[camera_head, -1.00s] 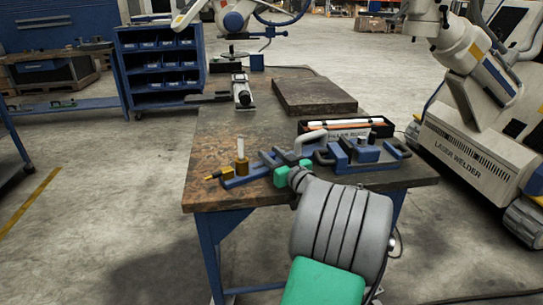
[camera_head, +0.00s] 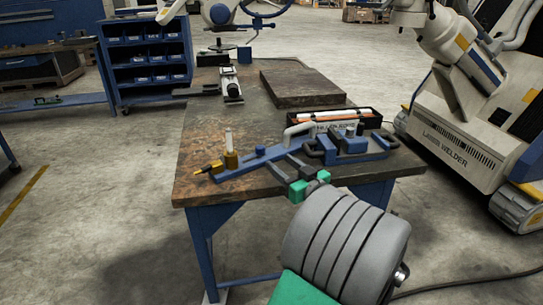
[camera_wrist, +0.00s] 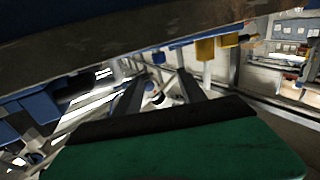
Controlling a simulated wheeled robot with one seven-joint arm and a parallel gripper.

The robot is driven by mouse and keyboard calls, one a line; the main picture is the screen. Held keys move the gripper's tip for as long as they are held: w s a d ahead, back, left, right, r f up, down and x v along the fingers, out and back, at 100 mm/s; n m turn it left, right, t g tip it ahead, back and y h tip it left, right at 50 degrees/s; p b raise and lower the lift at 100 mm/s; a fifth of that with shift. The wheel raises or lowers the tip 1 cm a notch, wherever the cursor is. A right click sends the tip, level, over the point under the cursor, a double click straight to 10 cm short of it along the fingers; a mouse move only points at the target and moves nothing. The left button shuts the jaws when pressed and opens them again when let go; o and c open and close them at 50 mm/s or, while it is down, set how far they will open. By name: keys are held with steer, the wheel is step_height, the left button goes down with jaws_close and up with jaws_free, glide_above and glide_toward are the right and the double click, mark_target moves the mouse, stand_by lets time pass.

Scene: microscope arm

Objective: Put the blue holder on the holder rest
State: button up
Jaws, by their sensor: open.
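A long blue fixture bar (camera_head: 238,169) lies along the table's front edge, with a brass-yellow post at its left end. A blue block (camera_head: 352,143) with dark loop handles stands at its right end. I cannot tell for certain which blue part is the holder and which is the rest. My gripper (camera_head: 280,162) is open, its dark fingers pointing at the bar's middle from the front edge. In the wrist view the gripper (camera_wrist: 160,76) has nothing between its fingers. A small blue part (camera_wrist: 158,57) and yellow parts (camera_wrist: 205,48) show beyond the fingertips.
The table (camera_head: 205,140) has bare room at left. A black case (camera_head: 370,116) lies open behind the fixture. A dark slab (camera_head: 300,82) and a grey device (camera_head: 230,85) are farther back. A laser welder (camera_head: 455,145) stands on the right.

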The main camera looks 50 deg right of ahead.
mark_target(262, 149)
steer(key=shift+o, duration=0.2)
steer(key=w+a+r+n+y+p, duration=0.1)
steer(key=w+a+r+y+p, duration=0.1)
steer(key=a+r+p, duration=0.2)
step_height(262, 149, up, 2)
steer(key=p, duration=0.2)
steer(key=shift+w+p, duration=0.35)
steer(key=w+a+r+y+p, duration=0.1)
steer(key=w+a+p, duration=0.35)
steer(key=p, duration=0.35)
steer(key=d+f+h, duration=0.1)
steer(key=f, duration=0.1)
steer(key=s+d+f+m+g+h, duration=0.1)
steer(key=d+f, duration=0.1)
steer(key=d+f+m+g+h+b, duration=0.1)
steer(key=f, duration=0.1)
steer(key=shift+s+d+f+h, duration=0.3)
steer(key=d, duration=0.1)
steer(key=s+d+m+h, duration=0.1)
steer(key=shift+d+f+g, duration=0.1)
steer(key=shift+d+g, duration=0.2)
steer(key=shift+d, duration=0.05)
steer(key=shift+h, duration=0.5)
steer(key=x, duration=0.5)
steer(key=p+x, duration=0.1)
steer(key=x, duration=0.2)
steer(key=shift+s+d+r, duration=0.15)
steer(key=shift+d+r, duration=0.2)
steer(key=shift+c, duration=0.3)
jaws_close()
